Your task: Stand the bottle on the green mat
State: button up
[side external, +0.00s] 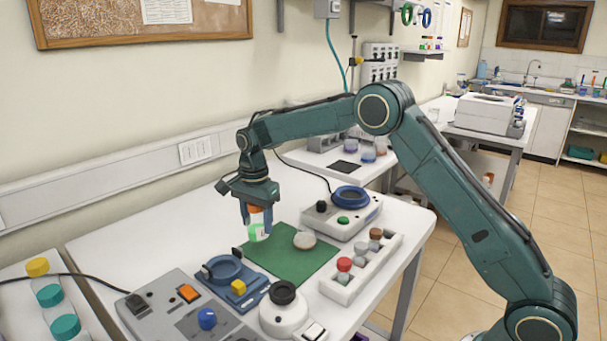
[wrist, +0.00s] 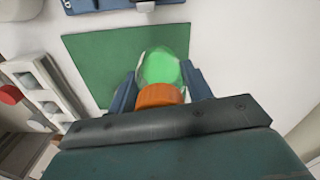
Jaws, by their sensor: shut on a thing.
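The bottle (side external: 257,231) has an orange cap, clear walls and bright green contents. My gripper (side external: 257,222) is shut on it, with one finger on each side, and the bottle hangs cap up. In the wrist view the bottle (wrist: 161,68) shows between the two fingers (wrist: 160,85), its orange cap nearest the camera. The green mat (side external: 290,262) lies flat on the white table. In the side view the bottle is at the mat's back left edge; in the wrist view it appears over the mat (wrist: 95,60). I cannot tell whether its base touches anything.
A white rack (side external: 350,277) with several capped bottles stands to the right. A blue ring-shaped device (side external: 226,272) is close in front of the mat. A device with a blue dish (side external: 348,200) stands behind.

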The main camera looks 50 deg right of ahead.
aim_at(258, 231)
jog(key=shift+f, duration=1.65)
jog(key=shift+f, duration=0.15)
jog(key=o, duration=1.1)
notch_tip(258, 231, up, 11)
jog(key=shift+r, duration=0.65)
jog(key=shift+r, duration=0.1)
